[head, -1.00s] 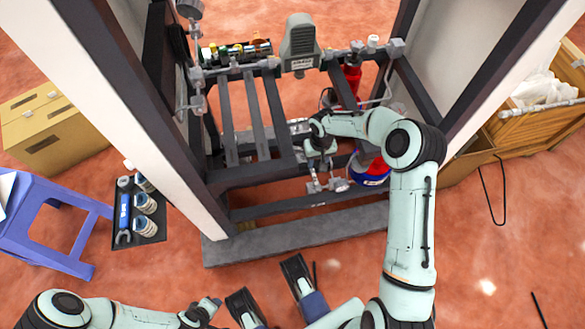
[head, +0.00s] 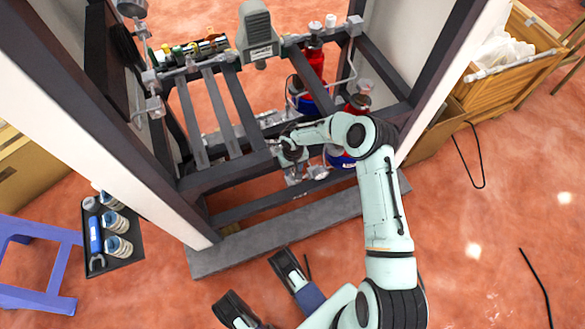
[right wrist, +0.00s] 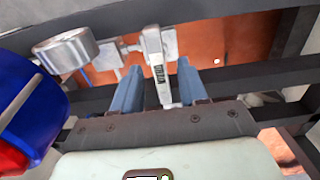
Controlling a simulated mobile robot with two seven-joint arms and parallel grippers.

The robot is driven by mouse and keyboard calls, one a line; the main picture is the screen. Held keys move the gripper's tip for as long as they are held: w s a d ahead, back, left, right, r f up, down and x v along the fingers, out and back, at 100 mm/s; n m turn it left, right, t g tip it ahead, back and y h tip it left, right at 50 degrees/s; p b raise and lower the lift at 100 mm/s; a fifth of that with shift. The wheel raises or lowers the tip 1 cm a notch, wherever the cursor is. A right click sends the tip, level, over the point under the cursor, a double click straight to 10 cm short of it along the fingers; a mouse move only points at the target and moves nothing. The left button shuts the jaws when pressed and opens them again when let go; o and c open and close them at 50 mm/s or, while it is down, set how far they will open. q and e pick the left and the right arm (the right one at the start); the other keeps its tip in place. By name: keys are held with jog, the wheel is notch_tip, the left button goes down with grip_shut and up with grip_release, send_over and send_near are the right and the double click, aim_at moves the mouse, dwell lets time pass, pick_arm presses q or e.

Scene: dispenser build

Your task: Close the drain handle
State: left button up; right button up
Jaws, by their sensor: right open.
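The drain handle (right wrist: 157,68) is a flat silver lever with a dark label, in the right wrist view. It sticks out from metal pipe fittings (right wrist: 168,42) towards my gripper. My right gripper (right wrist: 160,78) is open, with one blue-grey finger on each side of the lever. I cannot tell whether either finger touches it. In the head view, my right gripper (head: 291,158) is low at the front of the dark frame, just above the drain fittings (head: 295,177), and largely hides the lever.
A round gauge (right wrist: 66,50) and a blue and red canister (right wrist: 32,105) are close on the left in the right wrist view. Dark frame bars (head: 225,177) surround the fittings. A tool tray (head: 125,262) stands at left.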

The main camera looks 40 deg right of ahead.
grip_shut()
pick_arm(q)
jog(key=shift+w+r, duration=0.1)
jog(key=shift+w, duration=0.05)
pick_arm(e)
jog(key=shift+m, duration=0.4)
jog(key=m, duration=0.2)
jog(key=shift+m+p, duration=0.3)
jog(key=shift+m, duration=0.1)
jog(key=m, duration=0.4)
jog(key=shift+m, duration=0.3)
jog(key=m, duration=0.5)
pick_arm(q)
jog(key=shift+w+d+r+t, duration=0.1)
jog(key=shift+w+r+t, duration=0.3)
jog(key=shift+w, duration=0.45)
pick_arm(e)
jog(key=shift+m, duration=2.2)
jog(key=shift+a+m, duration=0.1)
jog(key=shift+m, duration=0.2)
